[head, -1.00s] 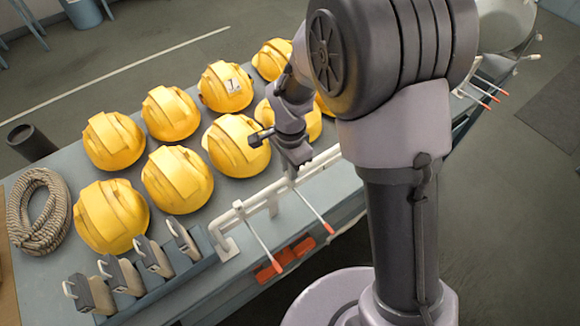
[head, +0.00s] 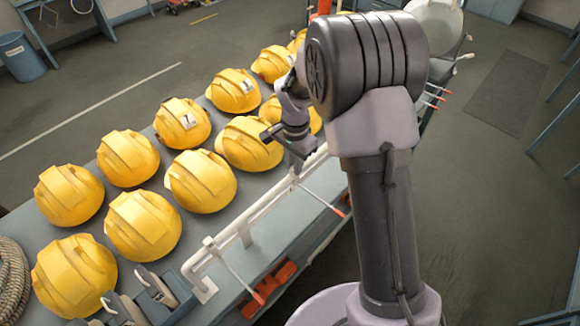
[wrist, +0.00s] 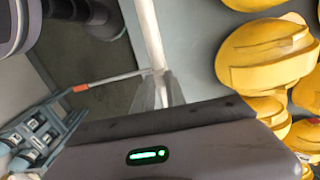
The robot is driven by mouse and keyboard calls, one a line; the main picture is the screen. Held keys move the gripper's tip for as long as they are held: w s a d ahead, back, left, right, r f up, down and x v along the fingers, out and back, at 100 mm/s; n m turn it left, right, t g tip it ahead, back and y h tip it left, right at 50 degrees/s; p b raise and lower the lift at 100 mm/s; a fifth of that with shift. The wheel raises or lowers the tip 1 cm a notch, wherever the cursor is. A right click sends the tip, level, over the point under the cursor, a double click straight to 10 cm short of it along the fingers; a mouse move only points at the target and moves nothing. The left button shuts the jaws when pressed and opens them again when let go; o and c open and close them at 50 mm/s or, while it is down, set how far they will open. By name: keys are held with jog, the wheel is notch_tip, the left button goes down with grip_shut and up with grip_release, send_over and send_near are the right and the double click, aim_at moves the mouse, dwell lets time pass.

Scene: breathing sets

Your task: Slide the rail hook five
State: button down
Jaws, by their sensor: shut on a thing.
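A white rail (head: 262,212) runs along the bench's front edge, and it also shows in the wrist view (wrist: 147,30). My gripper (head: 297,168) is at the rail, shut on a white hook with a red tip (head: 325,203). In the wrist view the fingers (wrist: 157,92) close around the hook's base at the rail, and its rod (wrist: 115,79) points left. Another red-tipped hook (head: 236,275) hangs near the rail's near end. More hooks (head: 432,98) show at the far end, partly behind my arm. No hook numbers are readable.
Yellow helmets (head: 200,181) stand in rows on the grey bench behind the rail. A coiled rope (head: 12,285) and dark grey blocks with light handles (head: 155,288) are at the near end. Red objects (head: 270,284) sit below the rail. The floor on the right is open.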

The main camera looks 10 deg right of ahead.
jog(key=c, duration=1.4)
grip_release()
jog(key=shift+o, duration=0.2)
notch_tip(320, 180, up, 18)
jog(key=p, duration=0.1)
jog(key=shift+f, duration=0.25)
jog(key=s+a+f+n+t+y+b, duration=0.2)
jog(key=s+f+n+t+b, duration=0.3)
jog(key=s+f+b, duration=1.7)
jog(key=s+a+n+b, duration=0.1)
jog(key=s+b, duration=0.2)
jog(key=b, duration=0.4)
jog(key=shift+s+n+t, duration=0.15)
jog(key=shift+n+t, duration=0.25)
